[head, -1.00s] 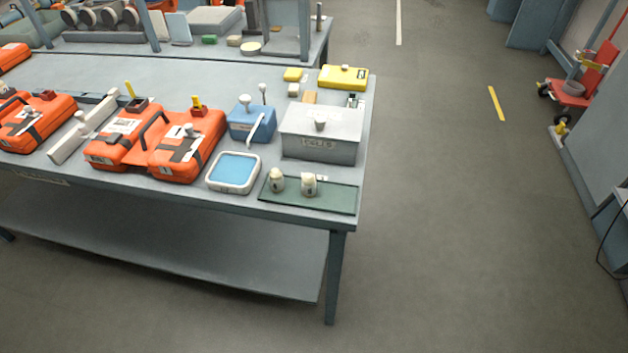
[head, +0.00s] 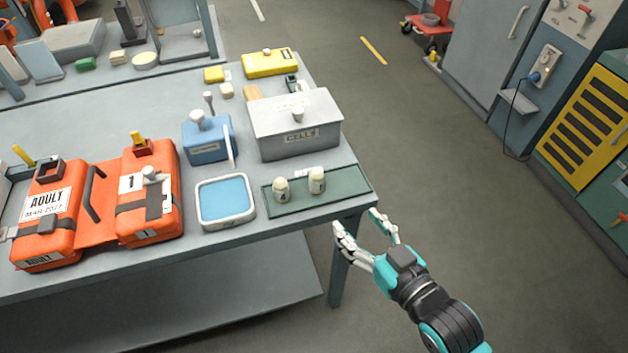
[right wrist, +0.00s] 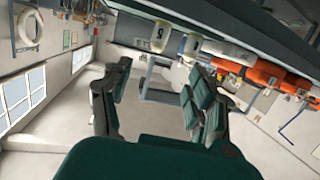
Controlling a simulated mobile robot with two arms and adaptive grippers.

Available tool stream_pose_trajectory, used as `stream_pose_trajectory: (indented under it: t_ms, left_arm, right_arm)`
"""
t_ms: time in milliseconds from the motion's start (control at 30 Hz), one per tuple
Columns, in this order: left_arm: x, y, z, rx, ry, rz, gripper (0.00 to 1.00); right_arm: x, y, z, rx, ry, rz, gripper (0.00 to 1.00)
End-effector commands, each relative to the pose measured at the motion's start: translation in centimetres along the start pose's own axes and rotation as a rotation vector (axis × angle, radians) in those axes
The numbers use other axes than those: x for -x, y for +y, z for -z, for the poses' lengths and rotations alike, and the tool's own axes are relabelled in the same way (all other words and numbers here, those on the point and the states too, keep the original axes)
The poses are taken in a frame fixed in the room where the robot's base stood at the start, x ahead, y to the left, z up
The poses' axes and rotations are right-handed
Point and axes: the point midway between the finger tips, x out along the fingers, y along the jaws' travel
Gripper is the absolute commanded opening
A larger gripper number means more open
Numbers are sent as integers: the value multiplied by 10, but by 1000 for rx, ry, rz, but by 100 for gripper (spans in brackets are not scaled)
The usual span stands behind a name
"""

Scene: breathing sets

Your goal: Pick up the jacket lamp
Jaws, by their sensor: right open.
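Two small cream-topped pieces, which look like jacket lamps, stand upright on the green mat (head: 348,186) at the table's front right corner. The left lamp (head: 281,190) and the right lamp (head: 317,181) are a short gap apart; each has a dark marking. The pair also shows at the top of the right wrist view, one lamp (right wrist: 158,38) beside the other lamp (right wrist: 190,44). My right gripper (head: 356,222) is open and empty, just off the table's corner, in front and to the right of the lamps. My left gripper is out of view.
A grey CELLS box (head: 295,130) stands behind the mat. A blue-topped tray (head: 226,199) lies left of it, with a blue box (head: 208,138) behind. Orange packs (head: 150,190) fill the left.

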Motion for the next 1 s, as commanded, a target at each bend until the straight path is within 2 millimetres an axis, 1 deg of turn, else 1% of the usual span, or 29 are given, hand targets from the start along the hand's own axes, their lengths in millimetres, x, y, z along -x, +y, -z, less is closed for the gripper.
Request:
stream_pose_trajectory:
  t_ms: [33,200,267,400,500,600,767,900,1000]
  left_arm:
    - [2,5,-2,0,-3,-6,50]
    - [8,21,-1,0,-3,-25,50]
    - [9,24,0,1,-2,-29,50]
    - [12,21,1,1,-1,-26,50]
    - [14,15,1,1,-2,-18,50]
    - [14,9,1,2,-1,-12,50]
    - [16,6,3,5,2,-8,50]
    - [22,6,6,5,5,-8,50]
    - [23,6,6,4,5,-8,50]
  right_arm:
    - [-8,1,3,0,4,-1,59]
    - [-44,0,4,-1,4,-1,59]
    - [-58,0,3,-1,3,-1,59]
    - [-87,0,3,0,3,-1,59]
    - [-103,0,2,0,2,-1,59]
    - [-113,0,2,0,1,-1,59]
    - [-122,0,3,0,1,-1,59]
    - [-143,0,7,-1,2,-1,59]
    - [-157,0,6,0,2,-1,59]
